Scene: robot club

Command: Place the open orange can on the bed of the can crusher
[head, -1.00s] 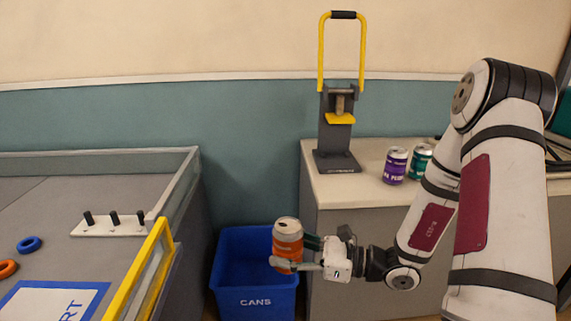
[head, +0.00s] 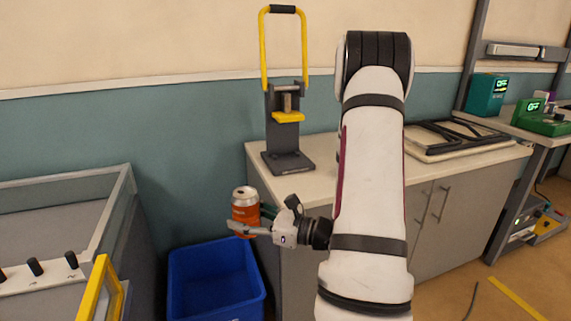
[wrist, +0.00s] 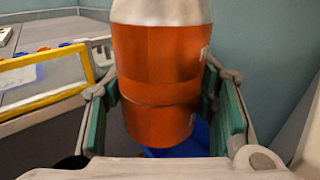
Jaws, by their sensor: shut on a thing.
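The orange can (head: 246,207) is upright with an opening in its silver top. My gripper (head: 245,229) is shut on it and holds it in the air, above and near the blue bin, left of the counter. In the wrist view the orange can (wrist: 158,80) fills the space between the green-padded fingers. The bed looks empty. The can is lower than the crusher and to its left.
The blue bin (head: 215,285) stands on the floor below the can. The counter top (head: 325,150) is pale, and my arm hides part of it. A black frame (head: 455,138) lies at its right. A walled grey field (head: 70,215) with a yellow rail is at the left.

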